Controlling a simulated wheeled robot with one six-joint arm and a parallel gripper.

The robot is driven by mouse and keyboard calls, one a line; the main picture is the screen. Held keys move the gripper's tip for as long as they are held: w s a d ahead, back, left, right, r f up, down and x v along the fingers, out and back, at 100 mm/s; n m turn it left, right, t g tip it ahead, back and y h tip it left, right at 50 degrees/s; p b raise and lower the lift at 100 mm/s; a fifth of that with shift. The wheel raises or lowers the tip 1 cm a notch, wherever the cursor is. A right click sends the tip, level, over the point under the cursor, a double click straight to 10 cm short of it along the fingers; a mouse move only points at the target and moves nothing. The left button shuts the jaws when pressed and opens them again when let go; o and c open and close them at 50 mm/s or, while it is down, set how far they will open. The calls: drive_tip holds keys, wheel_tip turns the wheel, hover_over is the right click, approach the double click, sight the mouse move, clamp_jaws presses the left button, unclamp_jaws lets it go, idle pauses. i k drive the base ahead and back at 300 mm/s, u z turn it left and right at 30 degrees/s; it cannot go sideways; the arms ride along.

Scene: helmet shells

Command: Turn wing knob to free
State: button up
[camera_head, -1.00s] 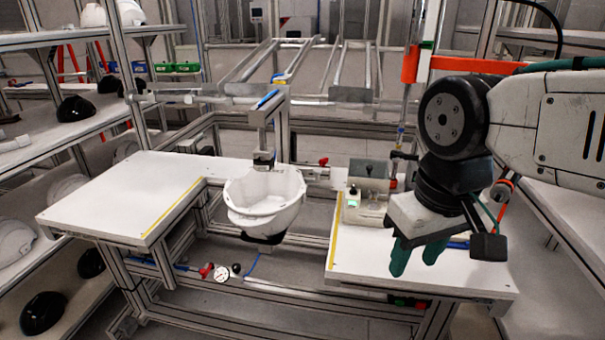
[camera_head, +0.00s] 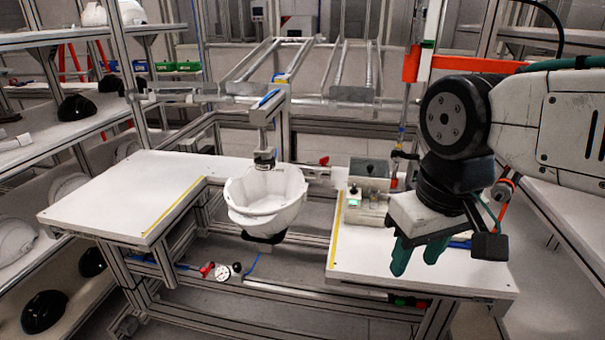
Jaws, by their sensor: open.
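A small red knob (camera_head: 323,161) sits on the metal bar just right of the helmet holder at the back of the bench. It may be the wing knob, but it is too small to make out wings or how it is turned. A white helmet shell (camera_head: 266,200) hangs in the holder (camera_head: 265,158), open side up. My gripper (camera_head: 416,256) points down over the right white table, with its teal fingers apart and nothing seen between them. It is well to the right of and nearer than the red knob, and touches neither knob nor shell.
A grey box device with a green-lit part (camera_head: 354,197) stands between the shell and my gripper. The left white table (camera_head: 130,195) is bare. Shelves with black and white shells (camera_head: 78,107) line the left side. A red fitting and gauge (camera_head: 222,272) sit below the bench.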

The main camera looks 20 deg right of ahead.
sight(323, 161)
drive_tip(key=u, duration=0.85)
drive_tip(key=i, duration=0.4)
drive_tip(key=z, duration=0.7)
